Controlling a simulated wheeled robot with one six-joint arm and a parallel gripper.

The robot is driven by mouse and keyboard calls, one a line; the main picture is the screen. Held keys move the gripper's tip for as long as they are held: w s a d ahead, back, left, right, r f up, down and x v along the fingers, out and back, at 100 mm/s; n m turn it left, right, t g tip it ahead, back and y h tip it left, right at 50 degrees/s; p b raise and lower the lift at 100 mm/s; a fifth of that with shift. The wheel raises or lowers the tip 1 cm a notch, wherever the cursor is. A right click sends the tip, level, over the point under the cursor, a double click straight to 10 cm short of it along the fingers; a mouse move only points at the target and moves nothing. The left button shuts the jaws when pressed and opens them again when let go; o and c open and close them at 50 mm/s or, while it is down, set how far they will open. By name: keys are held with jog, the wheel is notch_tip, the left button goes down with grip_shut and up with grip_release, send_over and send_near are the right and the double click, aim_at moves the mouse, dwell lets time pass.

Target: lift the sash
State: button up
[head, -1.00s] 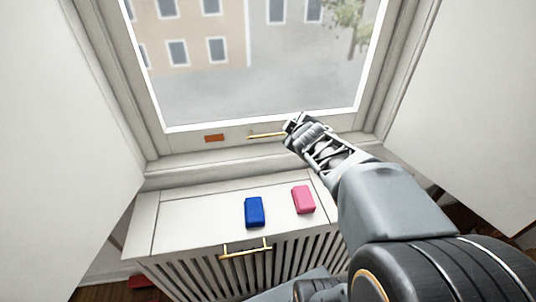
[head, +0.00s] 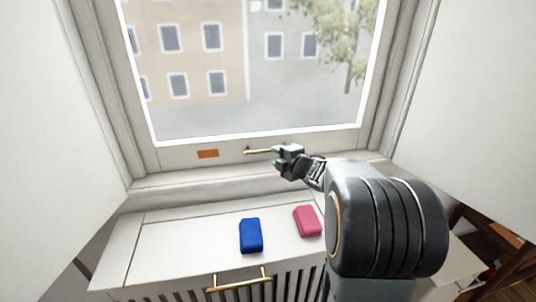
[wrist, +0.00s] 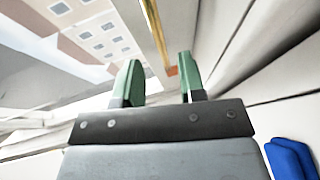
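The window sash (head: 178,158) is a white frame around a large pane, its bottom rail down near the sill. A thin brass handle (head: 262,151) is fixed along that rail. My gripper (head: 276,162) is at the right end of the handle in the head view and covers that end. In the wrist view my gripper (wrist: 159,76) has its two green fingers apart, with nothing held between the tips. The brass handle (wrist: 154,28) runs ahead of the gap between them. Contact with the handle cannot be told.
An orange label (head: 208,153) is on the rail, left of the handle. A blue block (head: 251,236) and a pink block (head: 307,221) lie on the white radiator cover (head: 165,240) below. The cover has a brass handle (head: 238,283). White panels flank the window on both sides.

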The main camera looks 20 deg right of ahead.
aim_at(269, 151)
jog(key=shift+x, duration=3)
jog(key=shift+d, duration=0.1)
grip_shut()
